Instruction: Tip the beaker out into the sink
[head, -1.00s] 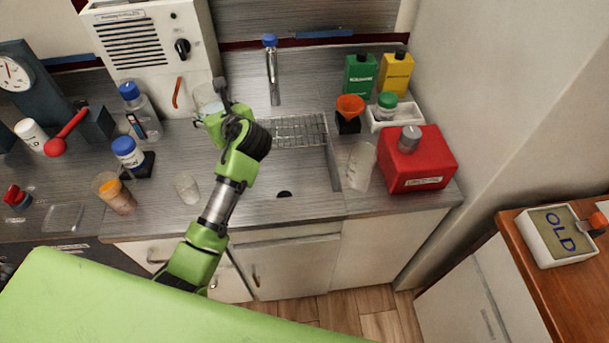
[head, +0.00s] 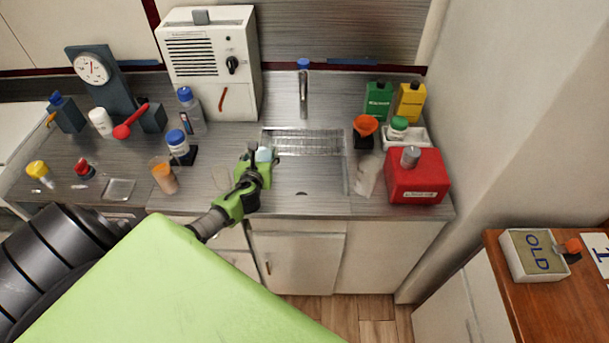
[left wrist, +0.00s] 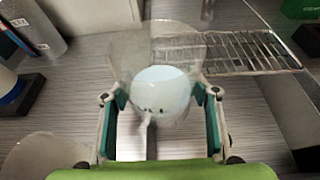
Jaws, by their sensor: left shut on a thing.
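My left gripper (head: 256,158) is shut on a clear beaker (head: 266,155) with pale bluish-white contents. In the left wrist view the beaker (left wrist: 130,50) sits between the two fingers (left wrist: 161,112), its contents (left wrist: 160,92) still inside. I cannot tell exactly how far it leans. The beaker is at the left side of the sink (head: 318,180), near the front-left corner of the metal rack (head: 305,143). The tap (head: 303,95) stands behind the sink. My right gripper is not in view.
An empty clear beaker (head: 221,176) stands left of the gripper, partly behind the arm. A clear vessel (head: 367,176) and a red canister (head: 418,178) stand right of the sink. A blue-capped jar (head: 178,146) and an orange-topped cup (head: 164,178) are to the left.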

